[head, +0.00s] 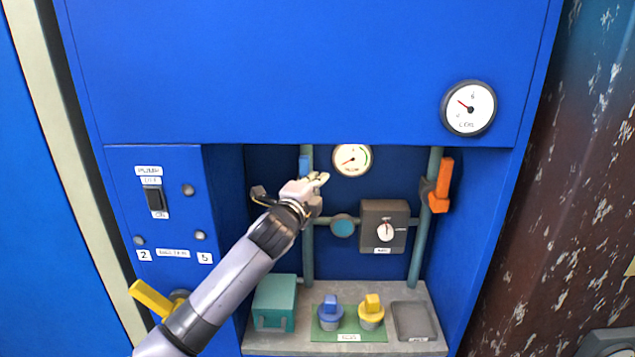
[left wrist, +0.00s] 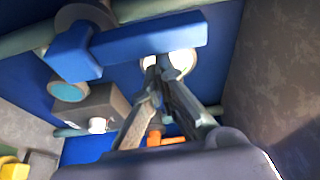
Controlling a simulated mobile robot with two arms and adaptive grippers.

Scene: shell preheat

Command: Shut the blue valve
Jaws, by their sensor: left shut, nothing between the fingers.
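The blue valve's handle (head: 304,165) shows as a short upright blue piece on the left pipe in the head view, its lower part hidden behind my left gripper. In the left wrist view the blue handle (left wrist: 150,42) is a long bar running roughly along its pipe. My left gripper (head: 324,180) is shut and empty, just in front of the left pipe and beside the handle. In the left wrist view its fingertips (left wrist: 163,66) meet close to the bar's edge; I cannot tell whether they touch it. My right gripper is not in view.
An orange valve handle (head: 443,184) stands along the right pipe. A dial box (head: 398,212) and gauge (head: 352,159) are right of the gripper. Below, a shelf holds a teal box (head: 275,305), blue knob (head: 330,315) and yellow knob (head: 371,317). A yellow lever (head: 152,299) sticks out lower left.

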